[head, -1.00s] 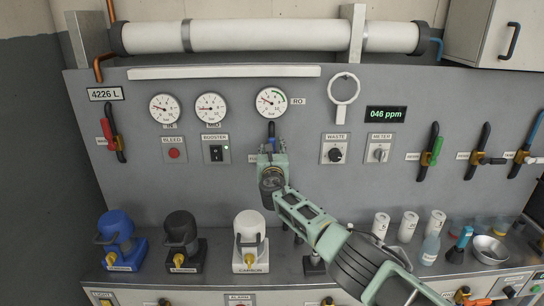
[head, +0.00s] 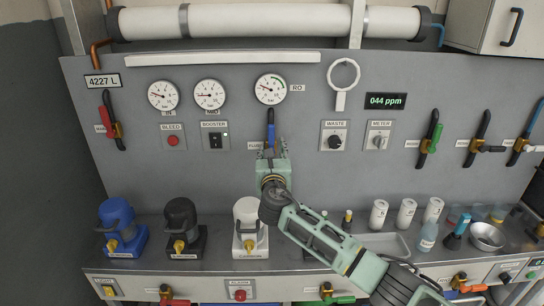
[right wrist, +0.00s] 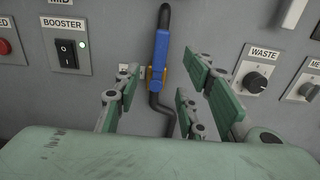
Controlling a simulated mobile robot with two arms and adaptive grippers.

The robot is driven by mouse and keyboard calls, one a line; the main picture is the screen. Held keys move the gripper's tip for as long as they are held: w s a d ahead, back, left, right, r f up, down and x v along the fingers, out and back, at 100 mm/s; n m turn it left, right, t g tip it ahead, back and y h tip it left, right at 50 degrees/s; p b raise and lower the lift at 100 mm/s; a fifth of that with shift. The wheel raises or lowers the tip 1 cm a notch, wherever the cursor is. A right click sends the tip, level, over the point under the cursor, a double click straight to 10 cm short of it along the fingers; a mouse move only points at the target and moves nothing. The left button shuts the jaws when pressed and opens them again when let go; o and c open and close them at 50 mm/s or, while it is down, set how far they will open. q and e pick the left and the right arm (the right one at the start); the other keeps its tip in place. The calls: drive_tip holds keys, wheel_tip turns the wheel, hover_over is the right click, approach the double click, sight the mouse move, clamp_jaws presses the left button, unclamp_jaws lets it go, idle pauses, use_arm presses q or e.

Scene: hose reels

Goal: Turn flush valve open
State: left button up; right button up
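The flush valve has a blue lever (head: 270,132) on a dark upright hose below the RO gauge. In the right wrist view the blue lever (right wrist: 161,52) stands upright, in line with the hose, above a brass body (right wrist: 156,76). Its label is partly hidden in both views. My right gripper (head: 271,152) is just below the lever in the head view and covers the lower hose. In the right wrist view my right gripper (right wrist: 163,82) is open and empty, its green fingers apart on either side of the lever's line. My left gripper is out of view.
The booster switch (right wrist: 65,47) is left of the valve and the waste knob (right wrist: 255,82) right of it. Filter housings (head: 250,232) stand on the bench below; bottles and a metal bowl (head: 487,236) are at right. A display (head: 386,101) reads 044 ppm.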

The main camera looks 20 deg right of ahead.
drive_tip(key=shift+v, duration=0.95)
